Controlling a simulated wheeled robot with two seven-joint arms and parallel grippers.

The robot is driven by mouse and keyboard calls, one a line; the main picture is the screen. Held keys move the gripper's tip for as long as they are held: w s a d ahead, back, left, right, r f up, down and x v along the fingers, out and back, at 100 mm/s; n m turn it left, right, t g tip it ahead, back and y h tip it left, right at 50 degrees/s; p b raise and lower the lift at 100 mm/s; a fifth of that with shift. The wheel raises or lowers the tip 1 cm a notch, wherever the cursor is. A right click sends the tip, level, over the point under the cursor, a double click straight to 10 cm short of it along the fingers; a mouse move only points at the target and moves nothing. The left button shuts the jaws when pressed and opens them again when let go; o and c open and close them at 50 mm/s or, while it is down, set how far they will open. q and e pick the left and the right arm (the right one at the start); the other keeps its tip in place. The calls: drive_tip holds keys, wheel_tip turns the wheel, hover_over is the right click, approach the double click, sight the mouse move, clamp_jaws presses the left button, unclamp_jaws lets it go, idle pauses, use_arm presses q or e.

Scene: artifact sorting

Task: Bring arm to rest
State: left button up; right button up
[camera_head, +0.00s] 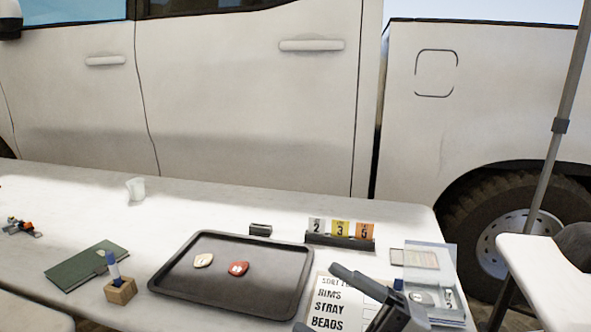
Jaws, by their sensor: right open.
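My right gripper (318,298) comes in at the bottom edge, right of centre, with its two fingers apart and nothing seen between them. It hangs over a white card (326,318) printed with "RIMS STRAY BEADS" and hides part of it. My left gripper is not in view. A dark tray (215,293) lies left of the right gripper. In it are a cream piece (203,260) and a red piece (238,268), side by side and apart.
On the white table (80,195) are a green notebook (85,266), a pen holder (120,291), a white cup (136,188), a small dark block (260,230), numbered markers (340,243) and a clear case (437,300). A tent pole (560,125) stands right; a white truck (240,110) is behind.

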drive_tip(key=d+f+m+t+h, duration=0.4)
drive_tip(key=f+m+h, duration=0.3)
drive_tip(key=m, duration=0.4)
drive_tip(key=d+f+m+t+h, duration=0.4)
drive_tip(key=f+m+h, duration=0.35)
drive_tip(key=m, duration=0.25)
drive_tip(key=s+d+f+m+g+h, duration=0.1)
drive_tip(key=s+f+m+g+h, duration=0.2)
drive_tip(key=s+f, duration=0.6)
wheel_tip(320, 180, down, 2)
drive_tip(key=m+g, duration=0.2)
drive_tip(key=shift+s+f+g+p, duration=0.15)
drive_tip(key=shift+s+g+p, duration=0.15)
drive_tip(key=shift+g+p, duration=0.1)
drive_tip(key=shift+d, duration=0.1)
